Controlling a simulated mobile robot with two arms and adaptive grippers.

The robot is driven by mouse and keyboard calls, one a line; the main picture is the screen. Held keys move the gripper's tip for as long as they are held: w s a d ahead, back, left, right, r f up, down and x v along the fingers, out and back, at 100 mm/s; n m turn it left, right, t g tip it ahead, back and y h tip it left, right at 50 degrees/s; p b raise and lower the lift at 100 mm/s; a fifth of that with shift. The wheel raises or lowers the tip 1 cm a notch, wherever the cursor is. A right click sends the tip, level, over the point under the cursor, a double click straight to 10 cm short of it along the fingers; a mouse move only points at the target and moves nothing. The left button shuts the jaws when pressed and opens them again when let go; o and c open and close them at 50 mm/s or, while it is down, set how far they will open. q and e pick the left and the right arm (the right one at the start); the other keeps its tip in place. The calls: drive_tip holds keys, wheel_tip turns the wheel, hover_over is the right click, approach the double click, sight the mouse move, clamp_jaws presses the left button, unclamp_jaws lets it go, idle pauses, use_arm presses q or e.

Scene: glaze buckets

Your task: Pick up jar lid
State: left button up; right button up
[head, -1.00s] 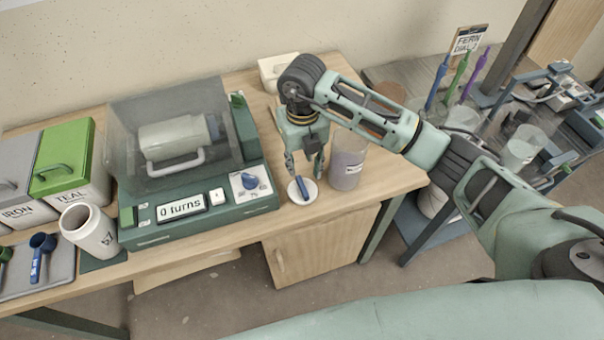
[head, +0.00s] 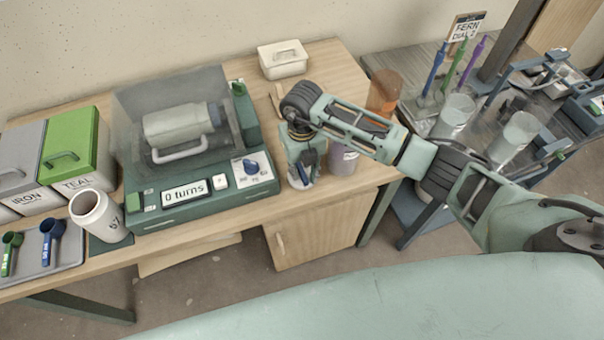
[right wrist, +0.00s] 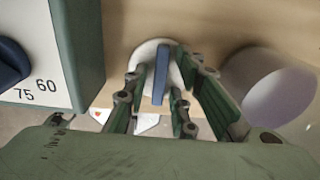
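The jar lid is a round white disc with an upright blue bar as its handle. It lies flat near the table's front edge, just right of the green machine, and shows in the right wrist view (right wrist: 161,73). In the head view its rim (head: 296,186) is partly covered by my right gripper (head: 303,176). That gripper points down over the lid. In the right wrist view its fingers are open, one on each side of the blue handle, with gaps visible. My left gripper is not in view. A white open-topped jar (head: 97,215) stands left of the machine.
The green machine (head: 205,195) with a clear cover stands close left of the lid. A cylindrical container (head: 343,161) stands close right, partly behind my arm. A white box (head: 283,59) sits at the back. Scoops (head: 50,240) lie on a tray at far left.

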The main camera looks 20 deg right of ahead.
clamp_jaws()
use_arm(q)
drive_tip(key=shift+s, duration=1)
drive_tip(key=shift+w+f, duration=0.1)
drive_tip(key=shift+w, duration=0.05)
use_arm(e)
drive_tip(key=shift+r, duration=0.15)
wheel_tip(320, 180, up, 10)
drive_tip(key=b, duration=0.2)
use_arm(q)
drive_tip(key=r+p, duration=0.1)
drive_tip(key=p, duration=0.2)
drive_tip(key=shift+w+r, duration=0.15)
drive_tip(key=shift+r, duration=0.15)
use_arm(e)
wheel_tip(320, 180, up, 6)
hover_over(302, 171)
